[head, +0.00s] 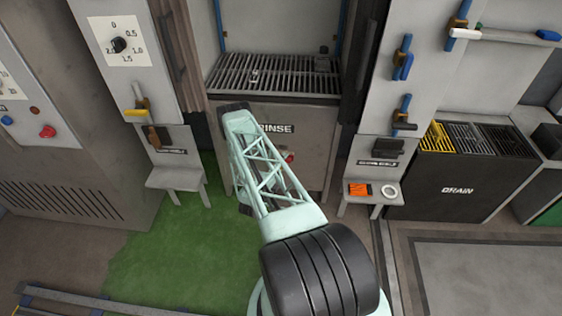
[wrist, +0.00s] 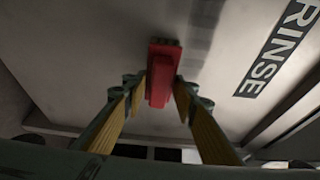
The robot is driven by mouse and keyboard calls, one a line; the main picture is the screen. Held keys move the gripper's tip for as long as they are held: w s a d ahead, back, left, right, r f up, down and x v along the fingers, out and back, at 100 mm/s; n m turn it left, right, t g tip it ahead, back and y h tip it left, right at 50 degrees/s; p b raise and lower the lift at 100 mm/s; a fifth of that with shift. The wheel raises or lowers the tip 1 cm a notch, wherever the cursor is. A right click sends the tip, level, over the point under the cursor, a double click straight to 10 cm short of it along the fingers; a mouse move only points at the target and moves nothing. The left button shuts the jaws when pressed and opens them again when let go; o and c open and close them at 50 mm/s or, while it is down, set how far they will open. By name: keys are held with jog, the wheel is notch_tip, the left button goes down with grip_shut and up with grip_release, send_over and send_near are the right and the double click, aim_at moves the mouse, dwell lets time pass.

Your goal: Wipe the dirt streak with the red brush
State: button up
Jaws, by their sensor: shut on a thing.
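The red brush (wrist: 160,84) is between the two yellow-padded fingers of my gripper (wrist: 159,92) in the wrist view. My gripper is shut on it, and its dark bristle end points away from me at the pale panel of the rinse cabinet. A faint grey dirt streak (wrist: 204,34) runs down that panel just right of the brush head. I cannot tell whether the bristles touch the panel. In the head view my arm hides most of the gripper; a small red patch (head: 290,158) shows beside the arm at the rinse cabinet (head: 309,132).
A metal grate (head: 275,75) lies above the rinse panel. A small shelf (head: 358,204) on the right holds an orange item (head: 359,189) and a white ring (head: 391,191). An empty shelf (head: 175,178) is on the left. The drain cabinet (head: 455,187) stands far right.

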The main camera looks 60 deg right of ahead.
jog(key=shift+s+d, duration=0.3)
jog(key=shift+s, duration=0.65)
jog(key=shift+r+p, duration=0.1)
jog(key=shift+p, duration=0.2)
jog(key=shift+w+d+r+p, duration=0.15)
jog(key=shift+r+p, duration=0.45)
jog(key=shift+r, duration=0.3)
jog(key=shift+o, duration=0.2)
jog(key=shift+w, duration=0.1)
jog(key=shift+w+a, duration=0.4)
jog(key=shift+w, duration=0.35)
jog(key=shift+w+a, duration=0.35)
jog(key=shift+w, duration=0.35)
jog(key=shift+c, duration=0.2)
jog(key=shift+w+a+b, duration=0.25)
jog(key=shift+w+b, duration=0.05)
jog(key=shift+w, duration=0.5)
jog(key=shift+w+a+b, duration=0.25)
jog(key=shift+w, duration=0.55)
